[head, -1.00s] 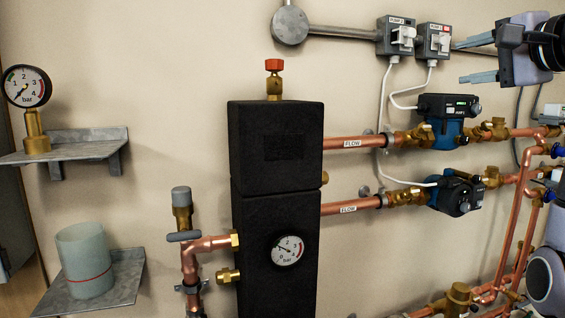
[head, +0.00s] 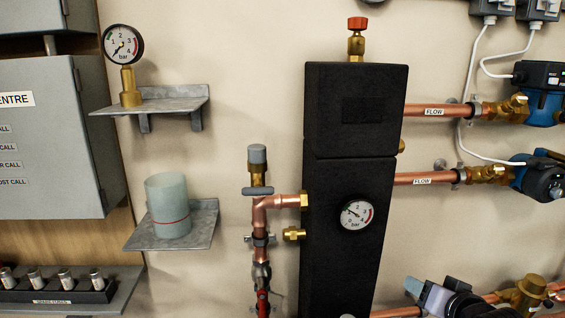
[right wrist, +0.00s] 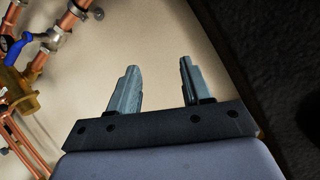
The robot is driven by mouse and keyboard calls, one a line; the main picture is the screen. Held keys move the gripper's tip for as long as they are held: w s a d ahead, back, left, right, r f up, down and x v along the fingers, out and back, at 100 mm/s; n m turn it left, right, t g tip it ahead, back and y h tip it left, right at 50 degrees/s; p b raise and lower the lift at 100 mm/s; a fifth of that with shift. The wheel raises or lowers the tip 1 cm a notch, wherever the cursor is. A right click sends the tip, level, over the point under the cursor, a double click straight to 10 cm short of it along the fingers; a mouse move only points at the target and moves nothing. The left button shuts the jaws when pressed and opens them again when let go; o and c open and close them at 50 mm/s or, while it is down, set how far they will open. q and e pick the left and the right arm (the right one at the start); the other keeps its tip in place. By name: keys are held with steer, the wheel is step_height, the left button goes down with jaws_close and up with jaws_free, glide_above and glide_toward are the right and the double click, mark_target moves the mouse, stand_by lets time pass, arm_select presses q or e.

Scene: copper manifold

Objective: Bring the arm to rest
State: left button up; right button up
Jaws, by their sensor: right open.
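My right gripper (head: 414,287) shows at the lower right of the head view, in front of the pipework and right of the black insulated block (head: 353,110). In the right wrist view its two grey fingers (right wrist: 155,75) stand apart with nothing between them. Beyond the fingers is bare cream wall, with a dark surface along the right edge of that view. My left gripper is in neither view.
Copper pipes (head: 440,110) and blue pumps (head: 545,180) are on the right. Left of the block are a pressure gauge (head: 123,44) on a shelf, a cup (head: 168,205) on a lower shelf, and a grey cabinet (head: 50,140). A blue-handled valve (right wrist: 18,48) shows in the wrist view.

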steer(key=s+a+f+n+g+y, duration=0.1)
steer(key=s+a+f+n, duration=0.3)
steer(key=s+f, duration=0.7)
steer(key=s+a+f+n+g+y, duration=0.1)
steer(key=s+a+f+n, duration=0.2)
steer(key=s+a+f, duration=0.8)
steer(key=s+d+r+p, duration=0.1)
steer(key=d+r+p, duration=0.2)
steer(key=r+p, duration=0.3)
steer(key=s+d+r+p, duration=0.2)
steer(key=d+r+p, duration=0.1)
steer(key=r+p, duration=0.3)
steer(key=shift+s+d+r+h, duration=0.15)
steer(key=shift+s+r+h, duration=0.2)
steer(key=shift+r, duration=0.2)
steer(key=shift+m, duration=0.3)
